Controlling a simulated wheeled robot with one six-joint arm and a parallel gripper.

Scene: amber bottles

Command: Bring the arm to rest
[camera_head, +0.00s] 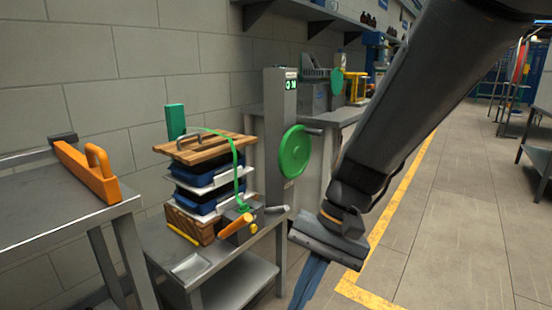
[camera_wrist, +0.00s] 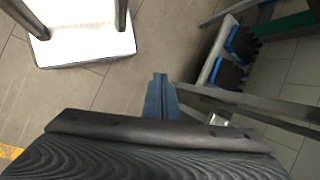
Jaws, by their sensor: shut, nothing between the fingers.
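My gripper (camera_head: 307,286) hangs at the end of my dark arm, right of centre in the head view, with its blue fingers pointing down. The fingers lie together and hold nothing. In the wrist view the gripper (camera_wrist: 160,98) shows as a narrow blue shape over the tiled floor. It is apart from the small metal table beside it. The lower ends of the fingers reach the bottom edge of the head view.
A small metal table (camera_head: 190,267) bears a stack of blue trays and boards under a wooden lid (camera_head: 205,148). A green disc (camera_head: 294,152) is on a grey post. An orange tool (camera_head: 88,172) lies on the left bench. Open floor (camera_head: 460,230) lies right.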

